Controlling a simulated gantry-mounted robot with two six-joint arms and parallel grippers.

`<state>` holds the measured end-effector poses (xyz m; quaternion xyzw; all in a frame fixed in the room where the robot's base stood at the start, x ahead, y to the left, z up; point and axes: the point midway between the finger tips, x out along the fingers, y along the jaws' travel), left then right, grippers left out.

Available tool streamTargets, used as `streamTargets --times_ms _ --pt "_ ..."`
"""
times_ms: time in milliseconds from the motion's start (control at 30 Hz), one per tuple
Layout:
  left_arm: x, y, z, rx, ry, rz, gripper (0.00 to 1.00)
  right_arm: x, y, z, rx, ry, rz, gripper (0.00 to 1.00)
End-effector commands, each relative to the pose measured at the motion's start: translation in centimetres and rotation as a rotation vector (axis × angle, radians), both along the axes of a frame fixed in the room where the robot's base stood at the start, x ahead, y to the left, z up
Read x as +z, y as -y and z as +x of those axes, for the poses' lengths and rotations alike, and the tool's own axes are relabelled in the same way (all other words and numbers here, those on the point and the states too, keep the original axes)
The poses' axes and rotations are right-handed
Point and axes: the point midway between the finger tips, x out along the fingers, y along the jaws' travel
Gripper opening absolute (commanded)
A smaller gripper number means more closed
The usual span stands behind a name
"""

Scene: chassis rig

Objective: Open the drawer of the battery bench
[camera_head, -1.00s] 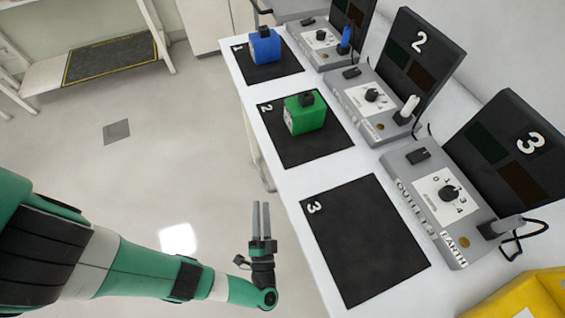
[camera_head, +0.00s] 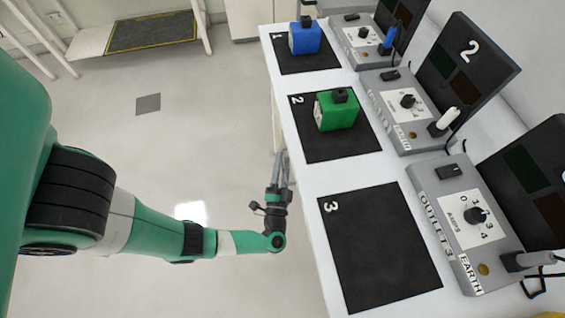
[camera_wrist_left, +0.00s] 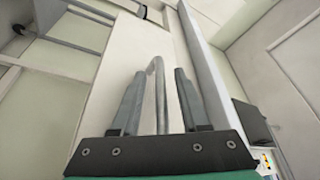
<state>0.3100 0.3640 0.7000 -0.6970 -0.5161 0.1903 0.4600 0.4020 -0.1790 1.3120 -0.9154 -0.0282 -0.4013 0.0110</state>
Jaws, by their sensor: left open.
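The battery bench (camera_head: 345,175) is a long white table on the right of the head view. My left gripper (camera_head: 284,155) is beside its left edge, below the top, with its fingers towards the bench's side. In the left wrist view a grey bar handle (camera_wrist_left: 159,72) stands between the two open fingers, on a pale panel (camera_wrist_left: 120,65) that looks like the drawer front. The fingers are on either side of the bar and not closed on it. Whether one touches it I cannot tell. The drawer is hidden in the head view. My right gripper is not in view.
A blue battery (camera_head: 305,40) and a green battery (camera_head: 336,110) stand on black mats. The mat marked 3 (camera_head: 375,250) is empty. Grey outlet boxes (camera_head: 470,220) with dark panels line the bench's back. The floor (camera_head: 150,150) left of the bench is clear.

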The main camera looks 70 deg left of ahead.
Motion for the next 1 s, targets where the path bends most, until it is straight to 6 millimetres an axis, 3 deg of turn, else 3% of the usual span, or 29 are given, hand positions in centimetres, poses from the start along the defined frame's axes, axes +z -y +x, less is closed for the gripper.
streamTargets --times_ms 200,433,1000 --pt "0.03 -0.02 0.01 0.000 0.000 0.000 0.43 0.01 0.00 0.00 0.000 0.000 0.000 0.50" --pt "0.02 -0.01 0.00 0.000 0.000 0.000 0.01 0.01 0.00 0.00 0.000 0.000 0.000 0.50" --pt "0.05 0.00 0.00 0.001 0.000 0.001 0.00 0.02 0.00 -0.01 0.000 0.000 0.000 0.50"
